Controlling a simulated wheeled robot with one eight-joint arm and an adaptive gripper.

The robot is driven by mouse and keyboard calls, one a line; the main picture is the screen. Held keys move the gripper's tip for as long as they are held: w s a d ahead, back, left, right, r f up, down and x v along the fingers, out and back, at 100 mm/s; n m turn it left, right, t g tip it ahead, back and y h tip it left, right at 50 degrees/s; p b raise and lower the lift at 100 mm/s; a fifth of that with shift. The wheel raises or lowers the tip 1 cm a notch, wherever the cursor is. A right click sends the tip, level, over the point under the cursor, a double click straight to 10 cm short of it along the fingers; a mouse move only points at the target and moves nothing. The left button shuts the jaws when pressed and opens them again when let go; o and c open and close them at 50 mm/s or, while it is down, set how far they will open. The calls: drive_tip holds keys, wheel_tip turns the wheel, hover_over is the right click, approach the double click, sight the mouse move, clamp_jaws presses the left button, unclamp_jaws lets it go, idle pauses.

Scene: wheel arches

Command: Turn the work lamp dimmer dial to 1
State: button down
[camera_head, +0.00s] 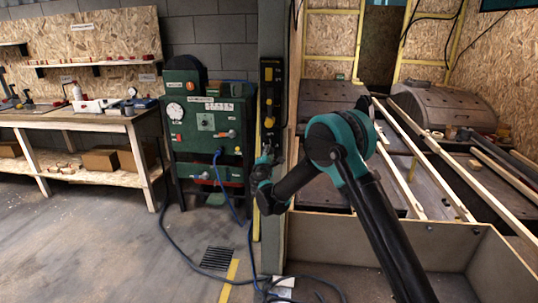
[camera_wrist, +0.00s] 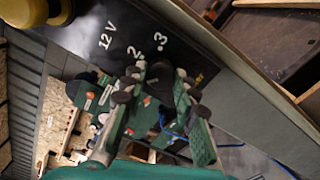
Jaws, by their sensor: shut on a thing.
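A tall black control panel (camera_head: 270,82) with yellow knobs hangs on a post. My gripper (camera_head: 266,158) is at its lower end, and the dial there is hidden behind it in the head view. In the wrist view, the same panel (camera_wrist: 110,22) carries white marks reading "12 V", "2" and "3". My gripper (camera_wrist: 160,77) has its two green fingers on either side of a dark dial (camera_wrist: 160,71), just below the 2 and 3 marks, and is shut on it. The dial's pointer and the 1 mark cannot be made out.
A green machine cabinet (camera_head: 207,125) stands left of the post. A blue cable (camera_head: 228,200) hangs from it to the floor. A workbench (camera_head: 90,118) is at the far left. A wooden-sided bay (camera_head: 390,235) with planks lies at right. A yellow knob (camera_wrist: 38,10) shows in the wrist view.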

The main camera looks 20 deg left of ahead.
drive_tip(key=shift+n, duration=1.2)
drive_tip(key=c, duration=1.2)
unclamp_jaws()
drive_tip(key=v, duration=1.2)
drive_tip(key=shift+f, duration=0.1)
